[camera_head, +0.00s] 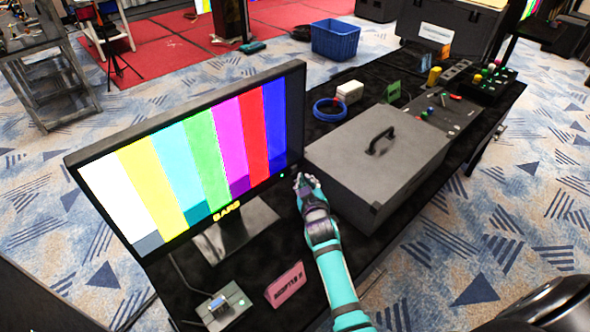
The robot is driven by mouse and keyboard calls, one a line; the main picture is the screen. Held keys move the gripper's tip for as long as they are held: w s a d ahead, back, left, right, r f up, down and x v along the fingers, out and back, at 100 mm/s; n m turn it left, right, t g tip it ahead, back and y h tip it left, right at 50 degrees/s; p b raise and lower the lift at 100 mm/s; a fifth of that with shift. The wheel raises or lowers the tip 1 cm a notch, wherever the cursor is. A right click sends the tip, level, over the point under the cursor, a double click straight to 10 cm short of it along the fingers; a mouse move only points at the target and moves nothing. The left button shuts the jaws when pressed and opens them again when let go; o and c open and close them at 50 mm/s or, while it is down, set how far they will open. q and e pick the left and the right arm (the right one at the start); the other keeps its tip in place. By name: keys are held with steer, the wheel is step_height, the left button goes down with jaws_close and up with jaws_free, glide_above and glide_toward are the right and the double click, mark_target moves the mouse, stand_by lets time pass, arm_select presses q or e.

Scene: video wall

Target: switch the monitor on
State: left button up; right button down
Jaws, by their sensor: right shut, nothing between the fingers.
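The monitor (215,150) stands on the black table at the left. Its screen is lit with coloured bars and the yellow word "BARS" near the bottom. A small green light (283,176) glows at the lower right corner of its frame. My right gripper (302,180) is shut and empty, just right of that corner, at the end of a teal arm. I cannot tell whether its fingertips touch the frame. My left gripper is not in view.
A grey case (350,150) with a black handle sits close on the right of my right gripper. A pink sign (286,284) and a small adapter box (235,303) are in front of the monitor. A blue cable coil (328,110) and a control panel (438,108) lie farther back.

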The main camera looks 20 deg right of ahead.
steer(key=s+p, duration=0.1)
steer(key=s+d, duration=0.1)
steer(key=s, duration=0.1)
steer(key=s+p, duration=0.1)
steer(key=s, duration=0.1)
steer(key=shift+d+p, duration=0.3)
steer(key=shift+d, duration=0.1)
steer(key=shift+s, duration=0.1)
